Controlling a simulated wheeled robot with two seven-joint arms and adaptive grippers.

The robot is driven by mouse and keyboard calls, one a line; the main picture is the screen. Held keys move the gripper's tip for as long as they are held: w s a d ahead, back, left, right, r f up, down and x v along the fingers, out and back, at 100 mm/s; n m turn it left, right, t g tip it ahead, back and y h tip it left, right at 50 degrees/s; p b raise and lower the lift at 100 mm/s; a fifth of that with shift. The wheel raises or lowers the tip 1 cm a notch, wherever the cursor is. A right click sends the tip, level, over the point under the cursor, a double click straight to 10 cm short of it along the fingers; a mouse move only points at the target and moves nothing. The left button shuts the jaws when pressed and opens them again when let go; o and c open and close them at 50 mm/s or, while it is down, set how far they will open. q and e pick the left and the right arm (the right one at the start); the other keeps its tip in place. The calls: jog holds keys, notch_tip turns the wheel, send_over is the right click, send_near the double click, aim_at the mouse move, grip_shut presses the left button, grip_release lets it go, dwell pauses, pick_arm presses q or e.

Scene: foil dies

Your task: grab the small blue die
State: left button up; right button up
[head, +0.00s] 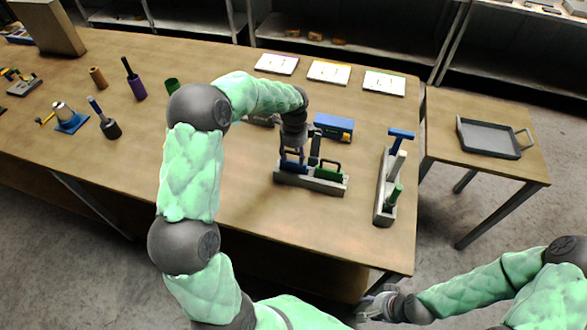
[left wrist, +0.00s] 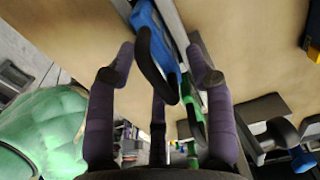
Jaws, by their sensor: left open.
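The small blue die (head: 291,166) sits at the left end of a low grey rack (head: 313,183), with a dark loop handle on top. In the left wrist view the blue die (left wrist: 152,22) shows with its black handle between my fingers. My left gripper (head: 292,151) is open just above and around the handle; I cannot tell whether it touches. A green die (head: 329,174) with a dark handle sits at the rack's right end, and it also shows in the left wrist view (left wrist: 191,120). My right gripper (head: 372,304) hangs low beyond the table's front edge, its finger opening unclear.
A blue and yellow box (head: 334,126) stands behind the rack. A second grey holder (head: 383,213) with blue, white and green handled tools is to the right. White cards (head: 329,72) lie at the back. A tray (head: 488,138) is on a side table. Handled tools stand at left.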

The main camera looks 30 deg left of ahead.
aim_at(293, 162)
pick_arm(q)
notch_tip(293, 162, down, 5)
jog(key=shift+s+r+b, duration=0.1)
jog(key=shift+s+b, duration=0.05)
jog(key=shift+b, duration=0.3)
jog(key=shift+r, duration=0.1)
grip_shut()
